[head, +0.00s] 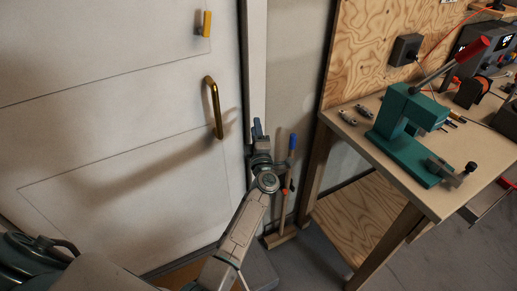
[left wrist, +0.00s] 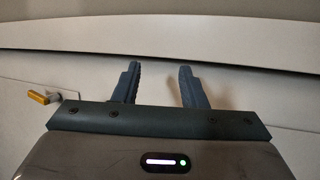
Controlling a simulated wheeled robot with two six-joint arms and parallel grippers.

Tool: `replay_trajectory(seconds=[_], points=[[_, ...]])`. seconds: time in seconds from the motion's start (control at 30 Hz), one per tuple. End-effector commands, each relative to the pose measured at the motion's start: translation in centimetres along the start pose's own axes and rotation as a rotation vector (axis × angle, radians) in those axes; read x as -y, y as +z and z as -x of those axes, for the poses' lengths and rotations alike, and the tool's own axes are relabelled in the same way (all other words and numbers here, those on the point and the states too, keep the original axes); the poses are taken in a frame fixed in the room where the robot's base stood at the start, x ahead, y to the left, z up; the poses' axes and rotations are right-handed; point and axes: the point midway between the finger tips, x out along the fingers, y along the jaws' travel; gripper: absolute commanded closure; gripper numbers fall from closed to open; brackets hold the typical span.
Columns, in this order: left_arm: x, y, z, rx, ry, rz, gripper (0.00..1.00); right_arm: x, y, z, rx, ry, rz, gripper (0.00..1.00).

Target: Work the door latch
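The white door (head: 120,110) fills the left of the head view. A yellow latch (head: 206,24) sits high near its right edge, and a curved brass handle (head: 215,107) is below it. My left gripper (head: 258,127) is in front of the door frame, right of and slightly lower than the handle, apart from both fittings. In the left wrist view its two dark fingers (left wrist: 160,84) are spread with nothing between them, facing a pale frame strip. A small yellow fitting, apparently the latch (left wrist: 42,97), shows at the left there. My right gripper is not in view.
A wooden workbench (head: 425,195) with a teal lever press (head: 405,130) stands at the right. Blue- and red-marked long tools (head: 284,205) stand in a wooden base by the wall, close behind my left arm. The area before the door's middle is clear.

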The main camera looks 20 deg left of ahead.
Motion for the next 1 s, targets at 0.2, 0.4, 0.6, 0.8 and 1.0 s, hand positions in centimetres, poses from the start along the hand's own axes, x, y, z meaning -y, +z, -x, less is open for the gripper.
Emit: replay_trajectory(seconds=[0.2,0.4,0.6,0.8,1.0], points=[[3.7,0.8,1.9,0.078,-0.033,-0.110,0.62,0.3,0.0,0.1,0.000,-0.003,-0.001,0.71],[5.7,1.3,3.0,0.124,-0.050,-0.171,0.62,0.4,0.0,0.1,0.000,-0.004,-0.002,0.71],[6.3,1.4,3.4,0.139,-0.055,-0.189,0.62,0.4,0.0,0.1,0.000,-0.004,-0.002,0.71],[6.4,1.4,3.4,0.139,-0.055,-0.189,0.62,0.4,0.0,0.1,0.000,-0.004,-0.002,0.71],[6.3,1.4,3.4,0.139,-0.055,-0.188,0.62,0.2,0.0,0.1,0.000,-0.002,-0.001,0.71]])
